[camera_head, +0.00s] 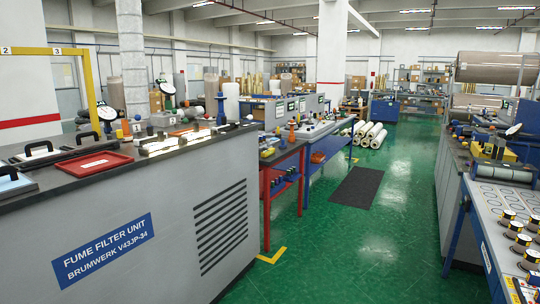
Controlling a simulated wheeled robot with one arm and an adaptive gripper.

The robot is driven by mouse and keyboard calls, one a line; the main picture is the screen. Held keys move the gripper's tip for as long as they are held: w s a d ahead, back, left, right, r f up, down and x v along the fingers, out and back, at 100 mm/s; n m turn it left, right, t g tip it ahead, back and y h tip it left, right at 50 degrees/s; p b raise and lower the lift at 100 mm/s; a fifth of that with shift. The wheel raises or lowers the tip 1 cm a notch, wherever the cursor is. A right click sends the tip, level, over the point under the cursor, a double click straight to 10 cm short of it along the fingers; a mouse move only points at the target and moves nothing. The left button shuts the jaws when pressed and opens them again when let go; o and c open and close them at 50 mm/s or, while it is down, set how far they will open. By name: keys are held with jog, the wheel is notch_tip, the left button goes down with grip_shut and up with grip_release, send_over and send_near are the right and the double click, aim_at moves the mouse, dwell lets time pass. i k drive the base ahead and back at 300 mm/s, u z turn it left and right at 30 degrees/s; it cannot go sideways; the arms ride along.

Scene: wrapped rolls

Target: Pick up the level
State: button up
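I cannot tell for sure which thing is the level. A long pale bar (166,146) with dark parts lies on the dark counter top (60,186) at the left, just right of a red tray (94,163). Other long, low tools lie farther left on this counter, among them a dark-handled one (36,152). A yellow and dark item (492,151) is on the right-hand bench, too small to name. My gripper is not in view.
The grey fume filter unit (140,240) fills the lower left. A red-framed table (282,155) and a blue-legged table stand behind it. A work table (500,215) with round pieces is at the right. Green floor (345,250) is open between, with a dark mat (357,187).

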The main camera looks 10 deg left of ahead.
aim_at(270, 151)
jog(key=u, duration=0.05)
jog(key=i, duration=7.15)
jog(key=u, duration=3.7)
